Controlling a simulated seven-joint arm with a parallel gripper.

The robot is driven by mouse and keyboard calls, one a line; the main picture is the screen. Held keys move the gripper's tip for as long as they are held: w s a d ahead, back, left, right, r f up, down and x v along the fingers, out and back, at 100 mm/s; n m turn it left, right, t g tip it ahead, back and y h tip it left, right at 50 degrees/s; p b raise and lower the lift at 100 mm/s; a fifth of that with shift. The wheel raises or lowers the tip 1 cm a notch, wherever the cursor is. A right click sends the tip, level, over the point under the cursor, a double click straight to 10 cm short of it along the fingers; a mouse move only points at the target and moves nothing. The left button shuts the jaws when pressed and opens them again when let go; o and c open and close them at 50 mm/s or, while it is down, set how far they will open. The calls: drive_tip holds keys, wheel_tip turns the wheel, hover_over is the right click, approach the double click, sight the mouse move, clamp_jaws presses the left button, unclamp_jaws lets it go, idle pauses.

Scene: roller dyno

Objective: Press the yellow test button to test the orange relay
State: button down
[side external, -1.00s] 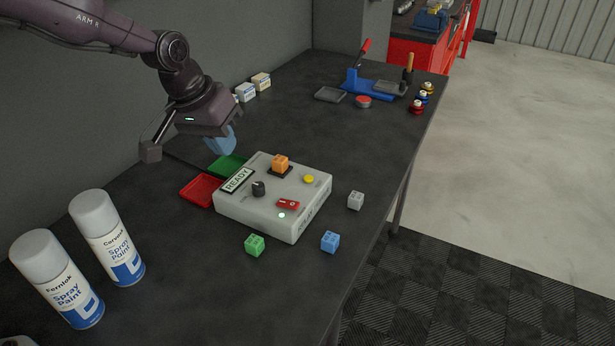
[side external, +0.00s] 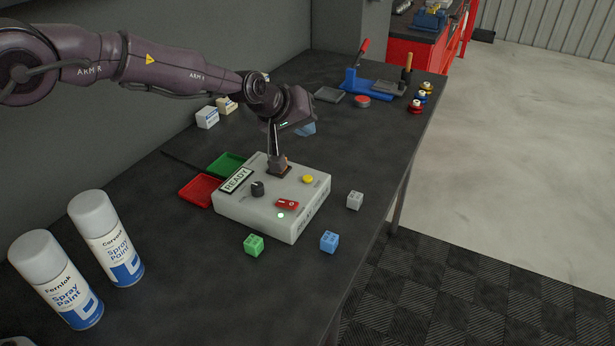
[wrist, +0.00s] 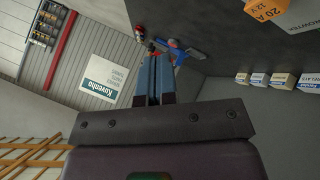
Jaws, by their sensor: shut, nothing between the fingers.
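The yellow test button (side external: 308,179) is on the right side of the pale tester box (side external: 247,211), uncovered. The orange relay (side external: 284,165) sits in the dark socket at the back of the box. A dark part of my arm covers much of it in the side view; an orange block marked 20 A 12V (wrist: 270,10) shows at the wrist view's top edge. My gripper (side external: 306,129) is shut and empty, with bluish fingers, above and behind the box, apart from the button. Its closed fingers (wrist: 153,70) also show in the wrist view. The display (side external: 237,180) reads READY.
The box also has a black knob (side external: 257,188), a red switch (side external: 287,204) and a lit green lamp (side external: 281,215). Green (side external: 254,244), blue (side external: 329,241) and grey (side external: 355,200) relays lie in front. Red (side external: 185,191) and green trays (side external: 226,160) are at left. Spray cans (side external: 105,240) stand front left.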

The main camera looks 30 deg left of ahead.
sight(305, 177)
drive_tip(key=shift+f, duration=4.4)
drive_tip(key=shift+f, duration=0.2)
drive_tip(key=shift+f, duration=0.25)
drive_tip(key=shift+f, duration=0.4)
drive_tip(key=shift+r, duration=0.8)
